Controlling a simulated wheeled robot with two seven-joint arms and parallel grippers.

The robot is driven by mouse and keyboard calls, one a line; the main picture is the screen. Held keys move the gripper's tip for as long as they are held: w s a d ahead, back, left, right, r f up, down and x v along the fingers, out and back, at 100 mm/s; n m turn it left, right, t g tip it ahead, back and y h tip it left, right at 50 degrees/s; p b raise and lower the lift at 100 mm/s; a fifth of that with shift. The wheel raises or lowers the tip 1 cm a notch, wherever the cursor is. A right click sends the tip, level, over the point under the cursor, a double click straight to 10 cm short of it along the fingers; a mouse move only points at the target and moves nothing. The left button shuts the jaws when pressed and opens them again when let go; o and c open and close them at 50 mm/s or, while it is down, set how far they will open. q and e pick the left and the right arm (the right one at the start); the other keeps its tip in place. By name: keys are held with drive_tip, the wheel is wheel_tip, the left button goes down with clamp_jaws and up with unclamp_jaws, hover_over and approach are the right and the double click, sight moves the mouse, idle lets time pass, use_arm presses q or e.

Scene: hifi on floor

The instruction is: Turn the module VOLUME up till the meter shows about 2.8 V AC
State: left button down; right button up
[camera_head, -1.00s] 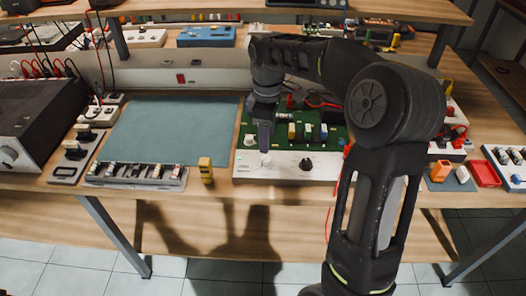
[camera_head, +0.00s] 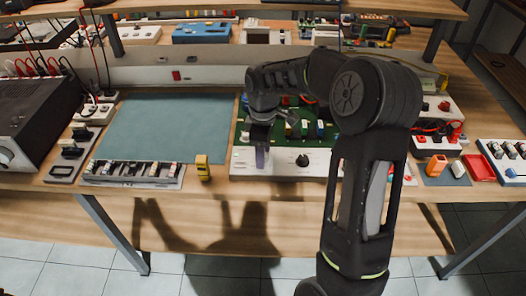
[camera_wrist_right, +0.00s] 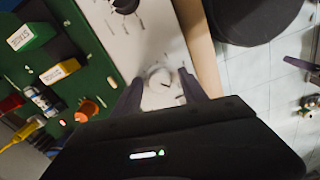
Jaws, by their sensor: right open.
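The module is a green circuit board (camera_head: 240,132) with a white front panel (camera_head: 285,172) on the bench. A black knob (camera_head: 302,160) stands on the panel; part of it shows in the right wrist view (camera_wrist_right: 125,5). A white knob (camera_wrist_right: 160,77) on the same panel lies between my right fingertips in the wrist view. My right gripper (camera_head: 261,158) points down over the panel's left part, fingers open on either side of the white knob; contact cannot be told. It hides that knob in the head view. No meter reading is legible. My left gripper is out of view.
A yellow block-like object (camera_head: 203,167) and a grey strip of small parts (camera_head: 130,174) stand left of the module. A teal mat (camera_head: 165,125) is clear. A black box (camera_head: 30,115) stands far left; a red tray (camera_head: 478,167) lies right.

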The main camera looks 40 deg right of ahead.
clamp_jaws()
idle(0.4)
drive_tip(key=shift+m, duration=0.5)
drive_tip(key=m, duration=0.3)
drive_tip(key=shift+m+b, duration=0.4)
drive_tip(key=m, duration=1)
drive_tip(key=shift+r+m, duration=0.1)
drive_tip(key=shift+m, duration=2.5)
drive_tip(key=shift+w, duration=0.1)
